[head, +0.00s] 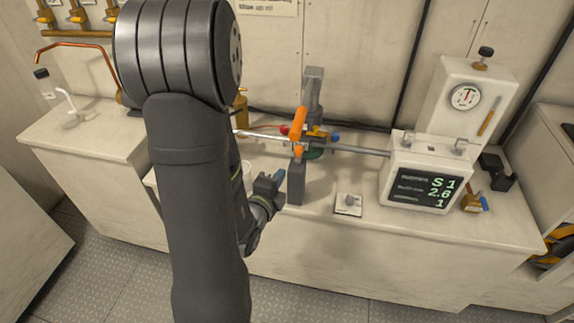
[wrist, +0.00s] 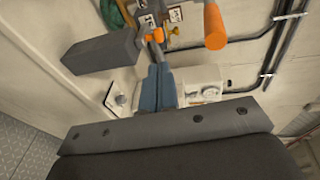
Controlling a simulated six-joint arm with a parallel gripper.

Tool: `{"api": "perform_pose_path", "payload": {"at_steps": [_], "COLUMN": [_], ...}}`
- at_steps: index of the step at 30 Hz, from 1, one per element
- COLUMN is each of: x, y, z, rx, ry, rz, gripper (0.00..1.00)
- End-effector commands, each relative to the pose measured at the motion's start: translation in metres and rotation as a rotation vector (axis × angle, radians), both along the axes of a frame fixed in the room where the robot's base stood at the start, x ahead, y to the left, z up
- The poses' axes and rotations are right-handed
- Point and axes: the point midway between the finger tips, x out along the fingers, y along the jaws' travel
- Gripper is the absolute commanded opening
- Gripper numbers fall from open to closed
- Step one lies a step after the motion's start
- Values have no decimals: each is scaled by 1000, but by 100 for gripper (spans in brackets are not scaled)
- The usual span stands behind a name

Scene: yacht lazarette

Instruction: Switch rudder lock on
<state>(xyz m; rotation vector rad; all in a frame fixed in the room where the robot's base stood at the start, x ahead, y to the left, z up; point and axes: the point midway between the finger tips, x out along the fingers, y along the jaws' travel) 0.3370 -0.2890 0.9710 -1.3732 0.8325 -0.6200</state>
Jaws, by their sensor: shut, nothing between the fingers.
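No part carries a label I can read as the rudder lock. A lever with an orange grip (head: 298,124) stands on the bench; the grip also shows in the wrist view (wrist: 213,27). A grey block (head: 296,184) stands below it and shows large in the wrist view (wrist: 102,52). A small white plate with a grey knob or toggle (head: 348,203) lies to the right; its setting is too small to tell. My gripper (head: 279,177) is shut and empty, just left of the grey block. Its blue-grey fingers (wrist: 158,88) touch nothing I can make out.
A display box (head: 418,187) reads "S 1", "2.6", "1", with a horizontal rod reaching its left side. A gauge housing (head: 466,97) stands behind it. The bench front right of the plate is clear.

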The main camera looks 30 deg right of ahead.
Motion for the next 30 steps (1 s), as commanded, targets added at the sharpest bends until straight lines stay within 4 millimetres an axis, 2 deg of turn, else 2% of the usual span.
{"api": "perform_pose_path", "payload": {"at_steps": [1, 6, 19, 25, 30], "x": [-5, -15, -18, -10, 8], "y": [8, 22, 24, 12, -12], "z": [1, 4, 4, 2, -2], "rx": [1, 0, 0, 0, 0], "ry": [1, 0, 0, -1, 0], "rz": [4, 3, 0, -2, -3], "gripper": [0, 0, 0, 0, 0]}}
